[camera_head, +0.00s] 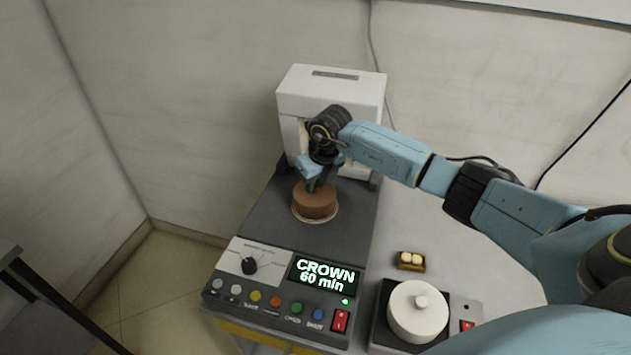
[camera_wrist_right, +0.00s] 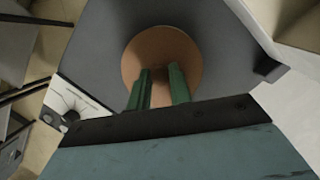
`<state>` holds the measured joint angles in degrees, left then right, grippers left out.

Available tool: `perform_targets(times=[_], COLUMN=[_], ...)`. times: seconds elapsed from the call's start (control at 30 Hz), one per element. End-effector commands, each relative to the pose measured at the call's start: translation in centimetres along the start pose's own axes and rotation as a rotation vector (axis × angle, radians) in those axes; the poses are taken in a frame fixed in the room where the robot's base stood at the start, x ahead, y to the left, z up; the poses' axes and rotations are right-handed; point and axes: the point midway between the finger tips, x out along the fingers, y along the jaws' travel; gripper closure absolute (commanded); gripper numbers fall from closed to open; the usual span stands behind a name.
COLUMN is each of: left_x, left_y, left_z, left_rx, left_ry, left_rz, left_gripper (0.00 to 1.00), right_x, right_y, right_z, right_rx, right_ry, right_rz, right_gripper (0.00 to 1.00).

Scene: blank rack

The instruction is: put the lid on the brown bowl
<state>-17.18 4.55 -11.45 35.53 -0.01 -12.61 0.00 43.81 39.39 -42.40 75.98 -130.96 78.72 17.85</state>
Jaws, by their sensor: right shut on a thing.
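The brown bowl (camera_head: 315,205) stands on the dark bed of the machine, with a thin pale ring at its base. My right gripper (camera_head: 316,186) comes down from above at the bowl's top. In the right wrist view, a round brown lid (camera_wrist_right: 160,52) fills the space under the green fingers of my right gripper (camera_wrist_right: 159,85). The fingers are shut on the lid's handle, which is mostly hidden between them. The lid looks level and at the bowl's top; I cannot tell whether it touches the rim. My left gripper is not in view.
The white machine head (camera_head: 330,95) stands right behind the bowl. A control panel (camera_head: 290,290) with a lit display is in front. To the right are a small tray (camera_head: 410,268) with pale pieces and a white lidded pot (camera_head: 415,320) on a hotplate.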

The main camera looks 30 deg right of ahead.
Motion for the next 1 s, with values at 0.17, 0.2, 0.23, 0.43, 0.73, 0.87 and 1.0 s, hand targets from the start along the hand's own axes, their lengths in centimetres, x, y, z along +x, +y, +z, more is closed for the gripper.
perform_targets(times=[0.17, 0.2, 0.23, 0.43, 0.73, 0.87, 1.0], left_x=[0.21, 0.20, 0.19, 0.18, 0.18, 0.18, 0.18], left_y=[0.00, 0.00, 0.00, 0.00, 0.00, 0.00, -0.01], left_z=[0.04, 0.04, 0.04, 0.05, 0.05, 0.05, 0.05], left_rx=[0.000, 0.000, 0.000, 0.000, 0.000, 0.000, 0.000], left_ry=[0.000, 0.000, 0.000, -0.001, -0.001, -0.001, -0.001], left_rz=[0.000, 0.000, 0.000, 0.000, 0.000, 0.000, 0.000], left_gripper=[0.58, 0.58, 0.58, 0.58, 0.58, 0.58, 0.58], right_x=[0.21, 0.20, 0.19, 0.17, 0.18, 0.21, 0.21], right_y=[-0.05, -0.05, -0.05, -0.05, -0.04, -0.04, -0.03], right_z=[-0.03, -0.03, -0.03, -0.01, -0.02, -0.04, -0.05], right_rx=[0.001, 0.001, 0.001, 0.001, 0.000, 0.000, 0.000], right_ry=[0.000, 0.000, 0.000, 0.000, 0.000, 0.000, 0.000], right_rz=[0.000, 0.000, 0.000, 0.000, 0.000, 0.000, 0.000], right_gripper=[1.00, 1.00, 1.00, 0.78, 0.54, 0.47, 0.32])
